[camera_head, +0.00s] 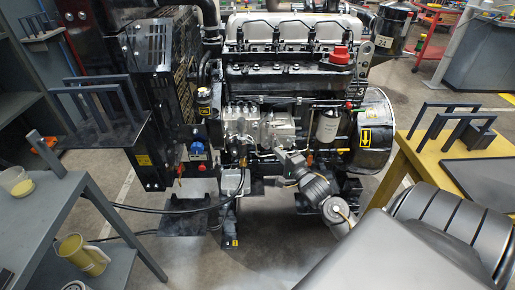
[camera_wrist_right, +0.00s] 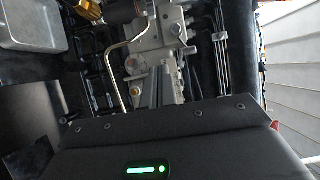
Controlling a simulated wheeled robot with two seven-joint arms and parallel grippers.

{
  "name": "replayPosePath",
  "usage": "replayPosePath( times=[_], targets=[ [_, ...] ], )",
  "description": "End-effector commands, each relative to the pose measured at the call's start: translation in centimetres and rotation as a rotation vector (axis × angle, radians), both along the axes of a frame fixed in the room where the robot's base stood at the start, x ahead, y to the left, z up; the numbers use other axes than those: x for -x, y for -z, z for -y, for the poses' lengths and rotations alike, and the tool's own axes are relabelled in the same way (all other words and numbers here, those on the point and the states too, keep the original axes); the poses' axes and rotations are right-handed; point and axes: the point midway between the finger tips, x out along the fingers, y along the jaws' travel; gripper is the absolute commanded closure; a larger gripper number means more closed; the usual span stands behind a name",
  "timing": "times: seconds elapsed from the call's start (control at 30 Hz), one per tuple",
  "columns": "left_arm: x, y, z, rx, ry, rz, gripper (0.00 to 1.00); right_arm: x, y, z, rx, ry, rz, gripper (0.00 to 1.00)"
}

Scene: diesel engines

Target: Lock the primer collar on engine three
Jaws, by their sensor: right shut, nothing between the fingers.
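The engine (camera_head: 290,75) stands in the middle of the head view, with a label that looks like a 3 near its right end. A silver pump block (camera_head: 270,128) sits low on its near side, left of a white filter (camera_head: 328,125). My right gripper (camera_head: 279,154) reaches in from the lower right, close to the engine's side below the pump. In the right wrist view its fingers (camera_wrist_right: 157,82) are together and empty, in front of grey metal engine parts; I cannot tell if they touch. I cannot make out the primer collar for certain. My left gripper is not in view.
A grey table (camera_head: 55,215) with a cup (camera_head: 16,181) and a yellowish mug (camera_head: 82,255) stands at the left. A yellow-edged bench (camera_head: 410,150) with racks is at the right. Black hoses (camera_head: 150,210) run near the floor. A thin bent pipe (camera_wrist_right: 117,70) lies left of my fingers.

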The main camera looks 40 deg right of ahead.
Motion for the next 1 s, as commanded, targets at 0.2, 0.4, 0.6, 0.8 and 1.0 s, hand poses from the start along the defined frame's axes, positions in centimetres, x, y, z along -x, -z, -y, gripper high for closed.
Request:
replayPosePath(
  times=[0.2, 0.4, 0.6, 0.8, 1.0],
  targets=[
    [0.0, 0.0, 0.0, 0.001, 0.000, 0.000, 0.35, -0.1, 0.0, 0.0, 0.001, 0.000, -0.002, 1.00],
    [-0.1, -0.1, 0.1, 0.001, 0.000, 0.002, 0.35, -1.7, 0.1, 0.2, 0.002, 0.000, -0.001, 1.00],
    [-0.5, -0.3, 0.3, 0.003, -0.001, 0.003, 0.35, -5.5, 0.0, 0.8, 0.003, 0.000, 0.000, 1.00],
    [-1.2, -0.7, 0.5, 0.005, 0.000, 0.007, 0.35, -9.5, 0.1, 1.4, 0.003, 0.000, -0.002, 1.00],
    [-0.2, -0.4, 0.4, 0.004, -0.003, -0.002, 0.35, -9.4, 0.1, -1.0, 0.001, -0.001, -0.004, 1.00]
  ],
)
